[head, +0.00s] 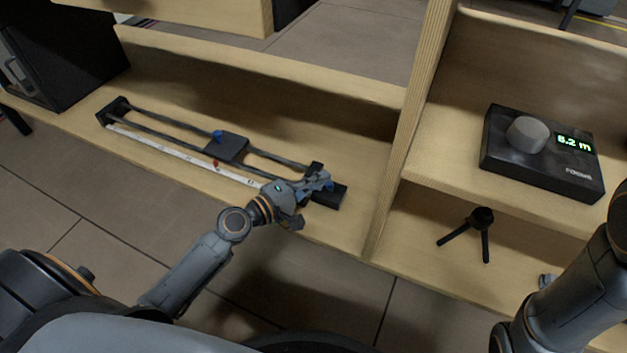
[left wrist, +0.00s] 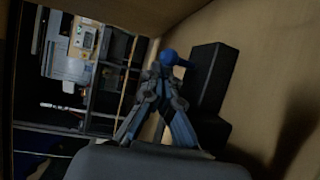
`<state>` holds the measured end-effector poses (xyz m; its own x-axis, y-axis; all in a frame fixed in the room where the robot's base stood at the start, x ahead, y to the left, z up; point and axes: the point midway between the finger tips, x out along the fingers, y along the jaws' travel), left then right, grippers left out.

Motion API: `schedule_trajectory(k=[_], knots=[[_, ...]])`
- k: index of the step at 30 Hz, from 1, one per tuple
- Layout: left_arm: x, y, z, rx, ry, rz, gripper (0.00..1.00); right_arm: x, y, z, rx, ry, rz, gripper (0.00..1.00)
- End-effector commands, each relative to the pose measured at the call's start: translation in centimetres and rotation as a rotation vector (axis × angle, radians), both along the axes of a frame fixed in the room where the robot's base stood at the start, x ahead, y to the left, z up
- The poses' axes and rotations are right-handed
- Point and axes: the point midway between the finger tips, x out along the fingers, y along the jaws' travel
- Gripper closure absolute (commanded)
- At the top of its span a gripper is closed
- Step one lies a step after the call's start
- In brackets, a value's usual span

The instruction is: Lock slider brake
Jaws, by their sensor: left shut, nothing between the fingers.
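The slider is a twin-rail track (head: 180,136) lying on the lower wooden shelf, with a white scale strip along its near side. A dark carriage (head: 232,149) with a blue knob (head: 217,134) on top sits around mid-track. My left gripper (head: 322,183) is shut and empty at the right end block (head: 330,199). A blue knob at that end shows just past the fingertips (left wrist: 165,72) in the left wrist view (left wrist: 170,57); I cannot tell whether they touch it. My right arm is at the right edge, its gripper mostly hidden, with only a small grey part (head: 547,280) showing.
A wooden divider (head: 405,130) stands right of the slider. Beyond it, a black focus box (head: 541,152) with a grey dial and a green readout sits on a shelf, above a small black tripod (head: 480,222). A black cabinet (head: 62,55) stands at the left.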

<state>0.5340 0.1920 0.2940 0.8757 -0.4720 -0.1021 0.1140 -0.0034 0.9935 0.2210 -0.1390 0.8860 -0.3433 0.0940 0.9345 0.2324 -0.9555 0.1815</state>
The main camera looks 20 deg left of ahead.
Motion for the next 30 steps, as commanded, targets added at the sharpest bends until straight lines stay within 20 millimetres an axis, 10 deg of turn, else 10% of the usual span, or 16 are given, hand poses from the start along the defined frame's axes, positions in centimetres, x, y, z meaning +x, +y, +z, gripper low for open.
schedule_trajectory(k=[18, 30], knots=[[-8.9, 4.7, 0.9, -0.002, 0.005, 0.001, 1.00, 0.2, 0.1, -0.1, -0.002, 0.005, -0.001, 0.31], [-10.5, 5.6, 1.2, 0.001, 0.000, -0.001, 1.00, 0.2, 0.1, -0.1, -0.003, 0.005, -0.002, 0.31]])
